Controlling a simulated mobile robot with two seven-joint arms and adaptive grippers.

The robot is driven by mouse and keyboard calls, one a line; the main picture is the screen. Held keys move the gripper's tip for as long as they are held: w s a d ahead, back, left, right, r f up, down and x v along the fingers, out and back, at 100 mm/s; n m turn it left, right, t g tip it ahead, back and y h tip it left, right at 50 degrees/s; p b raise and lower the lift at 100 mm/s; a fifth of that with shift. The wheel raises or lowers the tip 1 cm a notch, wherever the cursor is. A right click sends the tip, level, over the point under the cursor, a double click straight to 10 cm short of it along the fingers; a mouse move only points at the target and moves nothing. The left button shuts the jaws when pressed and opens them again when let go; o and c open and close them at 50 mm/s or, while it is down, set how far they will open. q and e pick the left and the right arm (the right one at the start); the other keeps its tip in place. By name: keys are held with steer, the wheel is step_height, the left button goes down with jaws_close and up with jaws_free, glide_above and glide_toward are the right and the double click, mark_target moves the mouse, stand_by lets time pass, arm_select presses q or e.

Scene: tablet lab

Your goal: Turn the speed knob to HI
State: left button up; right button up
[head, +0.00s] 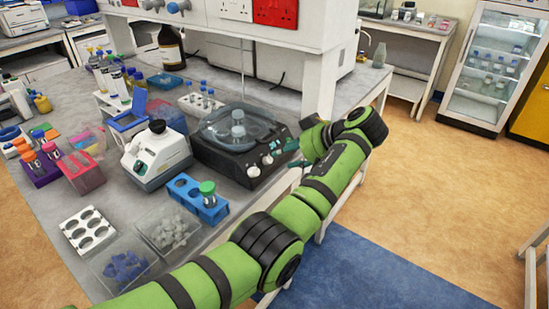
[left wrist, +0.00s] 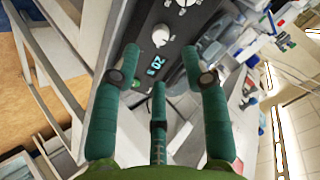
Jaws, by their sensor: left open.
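The dark device (head: 238,150) with a clear round bowl on top stands at the bench's front right. Its front panel carries several light knobs, among them a front-left knob (head: 253,171). In the left wrist view a pale knob (left wrist: 162,37) and a lit cyan display (left wrist: 155,66) show on the dark panel. I cannot read which knob is the speed knob or where it points. My left gripper (head: 296,153) is open in front of the panel's right end. In the left wrist view its green fingers (left wrist: 160,62) are spread, with nothing between them. My right gripper is not in view.
A white instrument (head: 155,157) with a black top stands left of the device. A blue rack (head: 196,197) with a green-capped tube stands in front. A shelf post (head: 322,85) rises behind my left gripper.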

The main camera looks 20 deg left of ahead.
mark_target(270, 160)
arm_select(q)
steer(key=p+x, duration=0.1)
steer(key=x, duration=0.4)
steer(key=shift+a+f+p, duration=0.15)
steer(key=shift+a+p, duration=0.15)
steer(key=shift+a, duration=0.05)
steer(key=shift+w+a+f, duration=0.2)
steer(key=shift+a+f, duration=0.15)
steer(key=shift+f, duration=0.15)
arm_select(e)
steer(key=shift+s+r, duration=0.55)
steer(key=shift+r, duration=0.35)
arm_select(q)
jaws_close()
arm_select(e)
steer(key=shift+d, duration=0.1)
